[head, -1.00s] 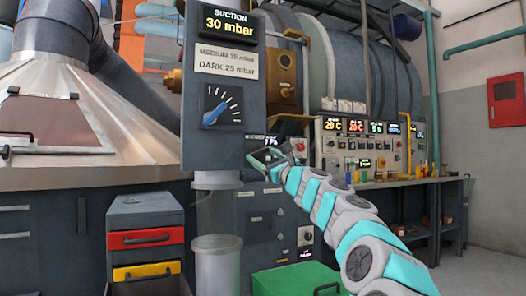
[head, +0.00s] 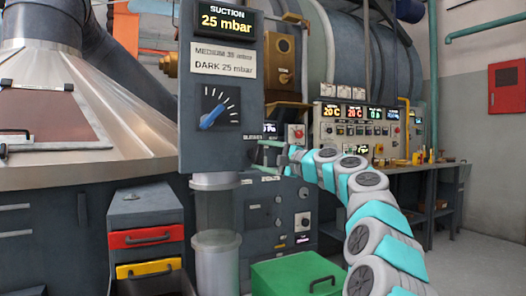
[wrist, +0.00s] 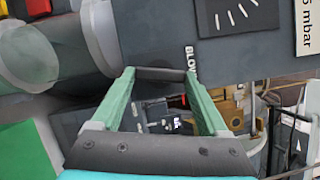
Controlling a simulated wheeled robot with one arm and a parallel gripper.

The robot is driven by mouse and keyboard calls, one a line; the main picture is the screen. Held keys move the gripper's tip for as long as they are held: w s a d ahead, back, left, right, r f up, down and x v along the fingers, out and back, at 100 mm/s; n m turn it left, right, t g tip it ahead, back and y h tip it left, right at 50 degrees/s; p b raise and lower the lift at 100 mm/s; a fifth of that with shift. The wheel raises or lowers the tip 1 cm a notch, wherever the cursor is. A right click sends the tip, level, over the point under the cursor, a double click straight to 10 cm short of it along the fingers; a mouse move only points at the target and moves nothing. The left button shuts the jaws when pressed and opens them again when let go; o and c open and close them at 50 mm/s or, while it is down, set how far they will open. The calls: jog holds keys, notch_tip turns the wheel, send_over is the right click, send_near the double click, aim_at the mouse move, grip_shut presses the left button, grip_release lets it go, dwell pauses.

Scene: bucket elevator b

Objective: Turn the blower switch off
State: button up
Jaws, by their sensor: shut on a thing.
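The grey suction panel (head: 222,150) stands in the middle of the head view, with a "BLOWER" label at its lower right edge. In the wrist view, the green fingers of my gripper (wrist: 160,78) are on either side of a dark bar beside the "BLOW..." lettering. This bar looks like the blower switch (wrist: 160,74), and the gripper is shut on it. In the head view the switch is too small to make out, so its setting cannot be told.
The panel's display (head: 226,20) reads 25 mbar above a dial with a blue knob (head: 213,115). A clear tube (head: 215,210) hangs below the panel. A green box (head: 297,277) stands low in front. A control console (head: 362,130) is behind my arm.

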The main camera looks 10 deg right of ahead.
jog(key=shift+n+g+h+p, duration=0.3)
jog(key=shift+n+g+p, duration=0.35)
jog(key=shift+n, duration=0.75)
jog(key=o, duration=1.2)
jog(key=shift+a, duration=0.1)
jog(key=shift+o, duration=0.2)
jog(key=shift+r, duration=0.1)
jog(key=b+v, duration=0.1)
jog(key=v, duration=0.7)
jog(key=shift+a, duration=0.15)
